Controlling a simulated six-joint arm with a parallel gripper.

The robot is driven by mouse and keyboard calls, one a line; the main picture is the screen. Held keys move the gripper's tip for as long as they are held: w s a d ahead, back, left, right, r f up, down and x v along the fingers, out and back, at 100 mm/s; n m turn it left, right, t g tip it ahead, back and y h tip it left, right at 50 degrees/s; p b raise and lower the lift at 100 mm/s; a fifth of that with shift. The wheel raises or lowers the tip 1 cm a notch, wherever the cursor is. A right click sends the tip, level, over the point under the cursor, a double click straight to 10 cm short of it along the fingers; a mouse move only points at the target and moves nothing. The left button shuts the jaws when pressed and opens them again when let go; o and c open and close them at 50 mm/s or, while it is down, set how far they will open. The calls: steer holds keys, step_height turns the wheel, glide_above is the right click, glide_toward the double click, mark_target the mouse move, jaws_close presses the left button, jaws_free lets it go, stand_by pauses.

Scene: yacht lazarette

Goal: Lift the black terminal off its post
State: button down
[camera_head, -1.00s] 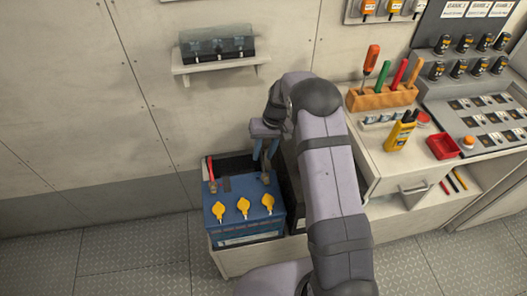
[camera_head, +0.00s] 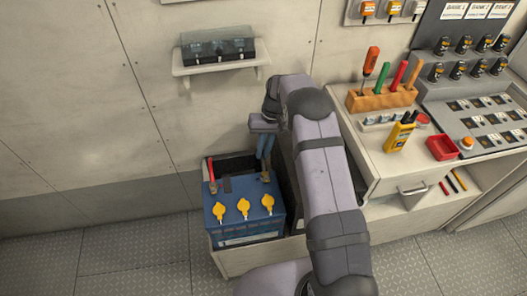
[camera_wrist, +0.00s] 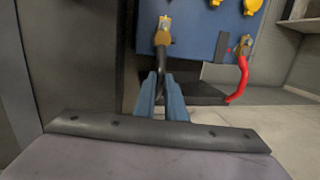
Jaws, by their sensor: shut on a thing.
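The blue battery (camera_head: 243,226) sits in an open box, with yellow caps on top. The black terminal (camera_wrist: 162,38) shows as a brass-coloured clamp on a black cable, at the battery's edge by a metal post (camera_wrist: 165,21). It also shows in the head view (camera_head: 265,177). My gripper (camera_wrist: 161,82) has its blue fingers closed on the black terminal at its cable end; in the head view it (camera_head: 265,158) points down over the battery's back right corner. I cannot tell whether the clamp is raised on the post.
The red cable with its terminal (camera_wrist: 242,65) is at the battery's other back corner. A wall shelf (camera_head: 220,65) holds a box with a clear lid. A counter at right carries a tool block (camera_head: 382,97), a yellow meter (camera_head: 399,135) and a red tray (camera_head: 442,147).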

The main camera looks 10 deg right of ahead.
steer(key=shift+w, duration=0.1)
steer(key=c, duration=1.8)
jaws_free()
steer(key=shift+r, duration=0.1)
steer(key=shift+b+v, duration=0.85)
steer(key=shift+v, duration=2.8)
